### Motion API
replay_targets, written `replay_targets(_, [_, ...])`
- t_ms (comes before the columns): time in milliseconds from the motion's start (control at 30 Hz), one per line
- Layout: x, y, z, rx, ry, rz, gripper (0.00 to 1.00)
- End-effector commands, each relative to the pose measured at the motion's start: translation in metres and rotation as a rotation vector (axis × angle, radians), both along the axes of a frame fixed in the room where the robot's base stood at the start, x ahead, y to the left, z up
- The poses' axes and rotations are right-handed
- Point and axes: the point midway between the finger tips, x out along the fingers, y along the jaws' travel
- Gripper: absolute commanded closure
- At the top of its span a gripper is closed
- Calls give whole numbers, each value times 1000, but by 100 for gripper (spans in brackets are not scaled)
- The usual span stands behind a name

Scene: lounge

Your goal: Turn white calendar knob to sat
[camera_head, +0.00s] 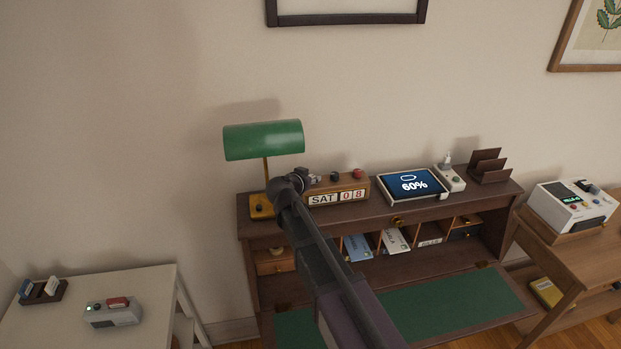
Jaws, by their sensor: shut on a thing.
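The wooden calendar (356,186) stands on top of the brown desk, and its windows read SAT, 0 and 8. A dark knob (334,177) and a red knob (357,173) show on its top. My gripper (309,178) is at the left end of the calendar's top, in line with these two knobs, and is shut on what appears to be the white knob. The white knob itself is hidden by the gripper. My arm comes in from below and covers part of the desk left of the calendar.
A green-shaded lamp (263,139) stands close to the left of my gripper. Envelopes (358,248) sit in the desk's slots below.

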Motion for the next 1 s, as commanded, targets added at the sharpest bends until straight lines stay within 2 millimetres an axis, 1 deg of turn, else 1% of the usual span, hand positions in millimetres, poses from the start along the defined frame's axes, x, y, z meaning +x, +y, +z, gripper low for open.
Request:
replay_targets(200, [1, 2, -1, 2, 4, -147, 100])
replay_targets(400, [0, 0, -1, 3, 4, -223, 100])
replay_targets(933, [-1, -1, -1, 3, 7, -252, 100])
replay_targets(967, [-1, -1, -1, 3, 7, -252, 50])
replay_targets(1000, [-1, -1, -1, 3, 6, -252, 38])
